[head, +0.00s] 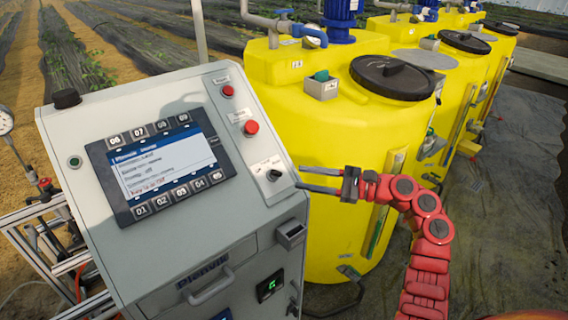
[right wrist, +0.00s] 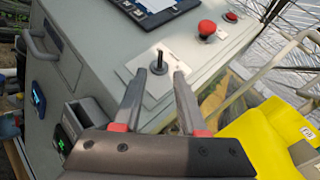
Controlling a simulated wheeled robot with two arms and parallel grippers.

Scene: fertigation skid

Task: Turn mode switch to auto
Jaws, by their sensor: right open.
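The mode switch is a small black knob (head: 274,174) on a white label plate at the lower right of the grey control panel. In the right wrist view the knob (right wrist: 160,62) stands up from its plate, just beyond the fingertips. My right gripper (head: 318,179) is open, its fingers pointing left toward the knob in the head view. In the right wrist view its two fingers (right wrist: 164,72) are apart, with the knob seen in line with the gap between them. No contact with the knob shows. My left gripper is not in view.
Two red buttons (head: 251,128) sit on the panel above the switch. A display with keys (head: 160,166) fills the panel's middle. A yellow tank (head: 325,130) stands close behind and right of my right gripper. A drawer handle (head: 210,287) juts from the cabinet front.

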